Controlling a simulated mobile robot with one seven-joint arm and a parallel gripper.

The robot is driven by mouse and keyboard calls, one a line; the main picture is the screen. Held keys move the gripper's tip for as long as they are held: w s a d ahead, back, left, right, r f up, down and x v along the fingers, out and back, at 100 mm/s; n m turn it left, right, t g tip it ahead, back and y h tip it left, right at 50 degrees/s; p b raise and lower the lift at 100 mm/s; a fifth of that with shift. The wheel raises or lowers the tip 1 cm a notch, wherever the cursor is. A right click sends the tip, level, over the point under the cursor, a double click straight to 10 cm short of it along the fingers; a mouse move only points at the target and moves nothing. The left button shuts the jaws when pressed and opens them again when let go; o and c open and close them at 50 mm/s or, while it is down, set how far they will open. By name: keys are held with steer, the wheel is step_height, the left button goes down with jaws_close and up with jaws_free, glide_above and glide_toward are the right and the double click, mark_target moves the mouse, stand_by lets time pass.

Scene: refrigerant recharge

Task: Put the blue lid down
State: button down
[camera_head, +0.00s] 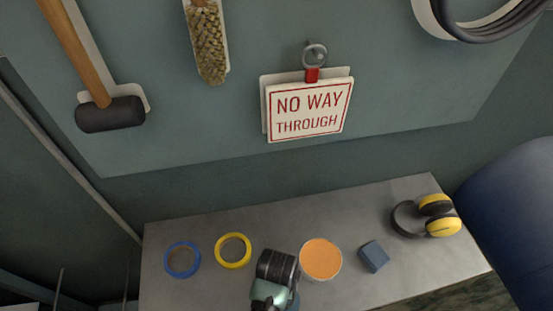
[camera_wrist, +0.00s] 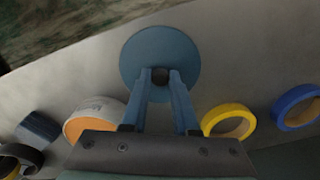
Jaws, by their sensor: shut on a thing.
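The blue lid (camera_wrist: 160,48) is a round flat disc with a small dark knob, seen in the wrist view. My gripper (camera_wrist: 160,82) is shut on the knob, one finger on each side. In the head view my gripper (camera_head: 277,292) is at the front middle of the grey table (camera_head: 215,292). There it hides most of the lid, and only a sliver of blue (camera_head: 293,302) shows. I cannot tell whether the lid touches the table or is just above it.
On the table are a blue ring (camera_head: 168,267), a yellow ring (camera_head: 220,259), a white-sided round container with an orange top (camera_head: 320,259), a blue block (camera_head: 374,256) and yellow-black ear defenders (camera_head: 442,226). A sign (camera_head: 308,108) hangs on the wall board.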

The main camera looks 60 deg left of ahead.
steer(key=shift+f, duration=0.4)
steer(key=shift+f, duration=0.15)
steer(key=c, duration=0.7)
jaws_free()
step_height(320, 180, up, 12)
steer(key=shift+r+p, duration=0.15)
steer(key=shift+p, duration=0.45)
steer(key=shift+w, duration=0.1)
